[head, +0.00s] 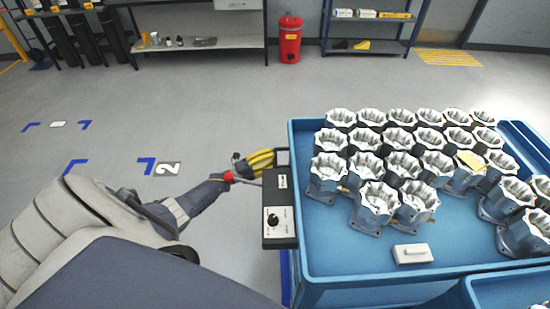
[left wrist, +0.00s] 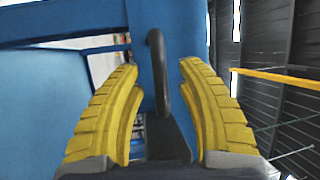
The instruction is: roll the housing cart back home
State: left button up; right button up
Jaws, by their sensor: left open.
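The blue housing cart (head: 340,262) stands at the right in the head view, its top tray filled with several machined housings (head: 375,205). A black handle (head: 282,155) sticks out at the cart's left edge, beside a black control box with a dial (head: 280,222). My left gripper (head: 272,158), with yellow ribbed fingers, is at this handle. In the left wrist view the open fingers (left wrist: 160,68) stand on either side of the black handle (left wrist: 157,75), with gaps showing. The cart's blue side (left wrist: 60,100) fills the left of that view. My right gripper is not in view.
Blue floor corner marks with a "2" plate (head: 167,168) lie left of the cart, on clear grey floor. A red bin (head: 290,42) and shelves (head: 200,43) stand at the back. A white block (head: 412,253) and a yellow note (head: 470,160) are on the cart.

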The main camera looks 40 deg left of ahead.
pick_arm(q)
jog(key=shift+x, duration=0.9)
jog(key=shift+c, duration=0.4)
grip_shut()
